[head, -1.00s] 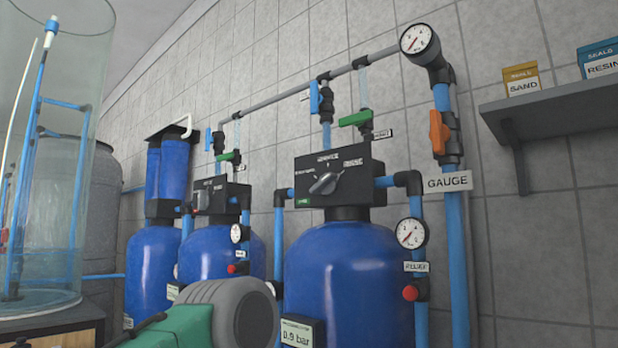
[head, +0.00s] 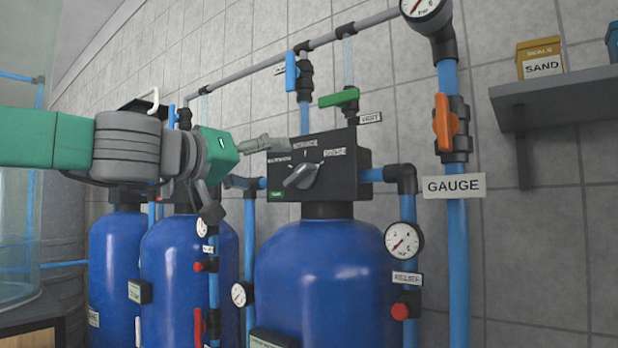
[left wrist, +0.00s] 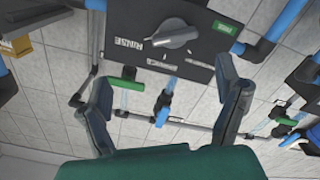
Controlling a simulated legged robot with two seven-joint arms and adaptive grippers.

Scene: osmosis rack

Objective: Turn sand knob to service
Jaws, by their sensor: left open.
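The knob (head: 300,176) is a grey bar-shaped dial on a black valve box (head: 348,160) atop the front blue tank. Labels reading SERVICE and RINSE, and a less clear one at left, surround it. The knob's bar slants from lower left to upper right, toward RINSE. My left gripper (head: 238,178) is open and empty, left of the box, its fingers apart from the knob. In the left wrist view the knob (left wrist: 175,33) appears upside down, beyond and between the spread fingers (left wrist: 163,75). My right gripper is out of view.
A green valve handle (head: 339,97) and a blue one (head: 291,72) are above the box. A gauge (head: 404,239) and red button (head: 400,311) stand right of the tank. More tanks stand behind my left arm.

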